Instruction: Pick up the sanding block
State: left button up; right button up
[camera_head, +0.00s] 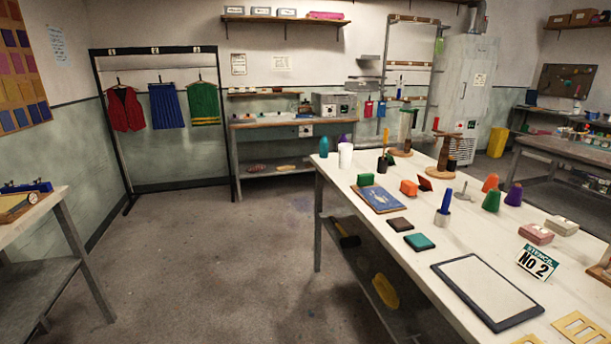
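I cannot tell for sure which thing is the sanding block. Several small block-like things stand on the long white worktable (330,175) at the right. Nearer me lie a flat brown pad (399,225) and a flat teal pad (419,242). A pink box (535,235) and a beige box (562,225) lie farther right. Neither of my grippers shows in the head view.
A side table (30,235) stands at the left. The grey floor (220,255) between the tables is clear.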

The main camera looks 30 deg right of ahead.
aim_at(409, 188)
jog(key=i+z, duration=0.85)
jog(key=i+j+z, duration=0.2)
jog(key=z, duration=0.25)
jog(key=i+j+z, duration=0.65)
jog(key=z, duration=0.2)
jog(key=j, duration=0.1)
